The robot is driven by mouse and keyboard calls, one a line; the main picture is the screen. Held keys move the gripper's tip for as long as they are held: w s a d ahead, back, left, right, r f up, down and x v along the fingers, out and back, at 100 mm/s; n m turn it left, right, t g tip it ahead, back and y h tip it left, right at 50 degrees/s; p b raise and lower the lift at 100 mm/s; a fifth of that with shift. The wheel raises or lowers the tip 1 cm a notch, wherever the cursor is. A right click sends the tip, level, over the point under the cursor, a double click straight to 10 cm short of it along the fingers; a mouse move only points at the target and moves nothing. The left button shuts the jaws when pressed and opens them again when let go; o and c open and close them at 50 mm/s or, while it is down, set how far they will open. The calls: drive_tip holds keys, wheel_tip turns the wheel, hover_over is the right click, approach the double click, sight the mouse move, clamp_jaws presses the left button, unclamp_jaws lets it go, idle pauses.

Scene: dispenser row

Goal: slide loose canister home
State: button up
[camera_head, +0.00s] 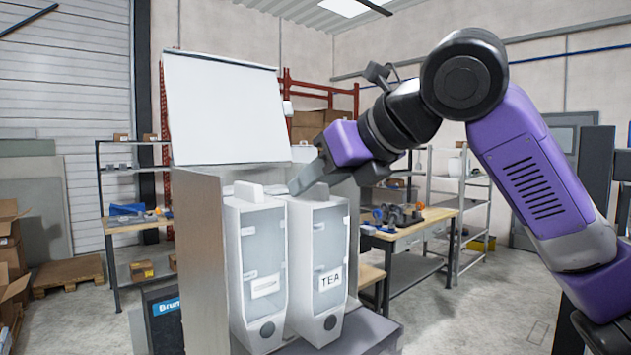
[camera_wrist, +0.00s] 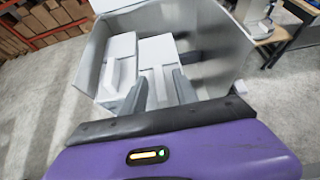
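Two pale canisters with clear fronts stand side by side at the dispenser cabinet (camera_head: 202,255). The left canister (camera_head: 257,245) has a label I cannot read and a raised grip on top. The right canister (camera_head: 328,240) is labelled TEA. Both look upright; the pictures do not settle which is loose. My gripper (camera_head: 300,182) is at the top of the TEA canister, pointing down-left. In the wrist view my gripper (camera_wrist: 160,88) has its fingers apart, with a pale narrow part between them. I cannot tell whether they touch it. The TEA canister's top grip is hidden behind my gripper.
The cabinet's white lid (camera_head: 222,108) stands raised behind the canisters. A workbench (camera_head: 415,235) with tools stands behind at the right. Shelving (camera_head: 125,215) is at the left, with open floor before it.

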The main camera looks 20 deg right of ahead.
drive_tip(key=shift+f, duration=0.1)
drive_tip(key=b+v, duration=0.2)
drive_tip(key=v, duration=0.6)
drive_tip(key=shift+w, duration=0.1)
